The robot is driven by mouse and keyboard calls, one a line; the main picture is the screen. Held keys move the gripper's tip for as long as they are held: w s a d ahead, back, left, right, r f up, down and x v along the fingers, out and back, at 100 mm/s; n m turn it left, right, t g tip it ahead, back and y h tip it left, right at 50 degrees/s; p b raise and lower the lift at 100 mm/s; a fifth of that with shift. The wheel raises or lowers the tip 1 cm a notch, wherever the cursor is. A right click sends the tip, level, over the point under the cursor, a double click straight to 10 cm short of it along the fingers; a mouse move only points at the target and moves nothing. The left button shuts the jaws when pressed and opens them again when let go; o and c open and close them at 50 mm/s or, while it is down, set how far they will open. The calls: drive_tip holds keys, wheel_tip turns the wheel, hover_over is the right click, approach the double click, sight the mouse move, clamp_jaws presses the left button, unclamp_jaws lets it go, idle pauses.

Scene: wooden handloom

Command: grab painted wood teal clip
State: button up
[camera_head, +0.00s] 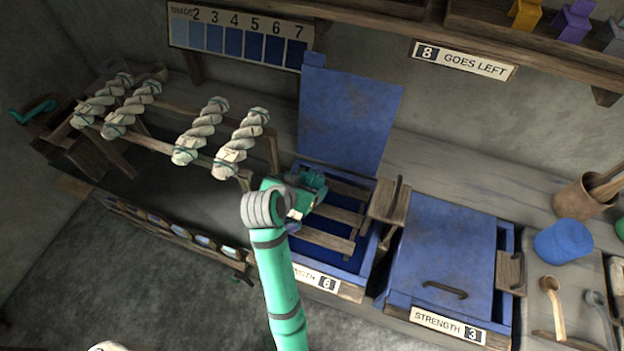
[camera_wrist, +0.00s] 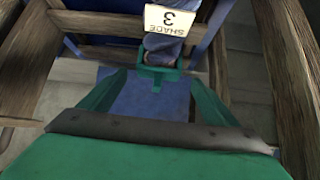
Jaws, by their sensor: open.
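A teal clip (camera_wrist: 160,72) shows in the wrist view as a small squarish loop, with a white tag reading "SHADE 3" (camera_wrist: 172,21) and a dark blue bundle (camera_wrist: 165,45) just beyond it. My gripper (camera_wrist: 157,97) is open, its two teal fingers apart on either side of the view, with the clip ahead and roughly between them. No contact is visible. In the head view my gripper (camera_head: 308,190) is over the open blue vat (camera_head: 372,215) marked "STRENGTH 6". The clip is too small or hidden to make out there.
Wooden slats (camera_head: 325,240) lie across the open vat; its blue lid (camera_head: 348,115) stands raised behind. A closed vat (camera_head: 445,250) marked "STRENGTH 3" is to the right. Twisted pale skeins (camera_head: 200,130) hang on a wooden rack (camera_head: 150,140) at left. Wooden beams flank my gripper closely.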

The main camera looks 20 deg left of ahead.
sight(308, 183)
drive_tip(key=shift+x, duration=3.05)
drive_tip(key=shift+s+d+f, duration=0.1)
drive_tip(key=shift+d, duration=0.05)
drive_tip(key=c, duration=1.2)
